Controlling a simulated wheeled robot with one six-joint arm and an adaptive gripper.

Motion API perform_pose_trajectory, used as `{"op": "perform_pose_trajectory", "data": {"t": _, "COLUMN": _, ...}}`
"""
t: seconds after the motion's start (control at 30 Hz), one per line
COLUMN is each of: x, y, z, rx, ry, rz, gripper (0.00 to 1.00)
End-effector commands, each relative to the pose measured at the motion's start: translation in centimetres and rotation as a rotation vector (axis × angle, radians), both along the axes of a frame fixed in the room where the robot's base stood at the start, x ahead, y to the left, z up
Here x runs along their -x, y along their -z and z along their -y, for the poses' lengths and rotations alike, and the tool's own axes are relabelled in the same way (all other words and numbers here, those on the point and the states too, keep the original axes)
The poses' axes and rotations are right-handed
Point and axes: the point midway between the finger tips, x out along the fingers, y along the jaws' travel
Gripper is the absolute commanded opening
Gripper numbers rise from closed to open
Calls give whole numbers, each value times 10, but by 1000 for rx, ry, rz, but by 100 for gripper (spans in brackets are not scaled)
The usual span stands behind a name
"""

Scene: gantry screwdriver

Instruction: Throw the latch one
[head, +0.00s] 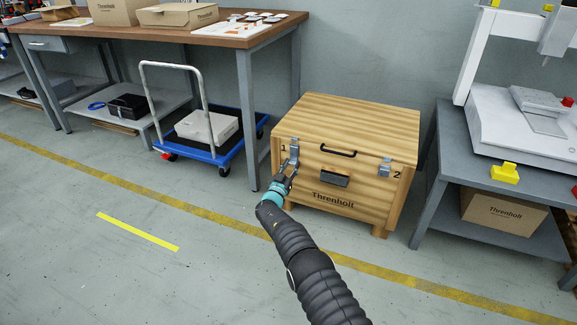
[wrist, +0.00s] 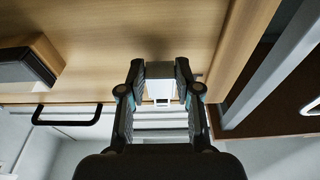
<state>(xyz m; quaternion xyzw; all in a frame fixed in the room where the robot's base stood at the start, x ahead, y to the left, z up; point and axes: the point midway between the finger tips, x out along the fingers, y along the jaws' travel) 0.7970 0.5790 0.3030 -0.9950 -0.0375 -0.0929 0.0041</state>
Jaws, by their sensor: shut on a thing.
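A wooden chest (head: 345,110) marked Threnholt stands on the floor against the wall. Latch one (head: 294,151), a grey metal latch, is on the left of its front beside the number 1. My gripper (head: 286,172) is at this latch, partly hiding its lower part. In the wrist view my gripper (wrist: 159,70) has a finger on each side of the pale metal latch piece (wrist: 160,71) and is shut on it. Latch two (head: 385,167) is on the right of the front, beside the number 2.
A black handle (head: 338,151) and a dark block (head: 334,179) are on the chest's front between the latches. A workbench (head: 240,42) and a blue trolley (head: 222,150) stand to the left. A grey table (head: 445,160) is close on the right. The floor in front is clear.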

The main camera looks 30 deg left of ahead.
Motion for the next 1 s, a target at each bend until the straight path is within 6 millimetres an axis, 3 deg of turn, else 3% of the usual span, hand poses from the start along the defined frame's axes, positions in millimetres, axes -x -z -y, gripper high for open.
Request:
{"op": "perform_pose_trajectory", "data": {"t": 0.37, "x": -2, "y": 0, "z": 2, "rx": 2, "ry": -1, "rz": 4, "gripper": 0}}
{"op": "perform_pose_trajectory", "data": {"t": 0.4, "x": -2, "y": 0, "z": 3, "rx": 2, "ry": -1, "rz": 4, "gripper": 35}}
{"op": "perform_pose_trajectory", "data": {"t": 0.5, "x": -3, "y": 0, "z": 4, "rx": 1, "ry": 1, "rz": 4, "gripper": 58}}
{"op": "perform_pose_trajectory", "data": {"t": 1.0, "x": 0, "y": 1, "z": 7, "rx": 3, "ry": 7, "rz": 2, "gripper": 58}}
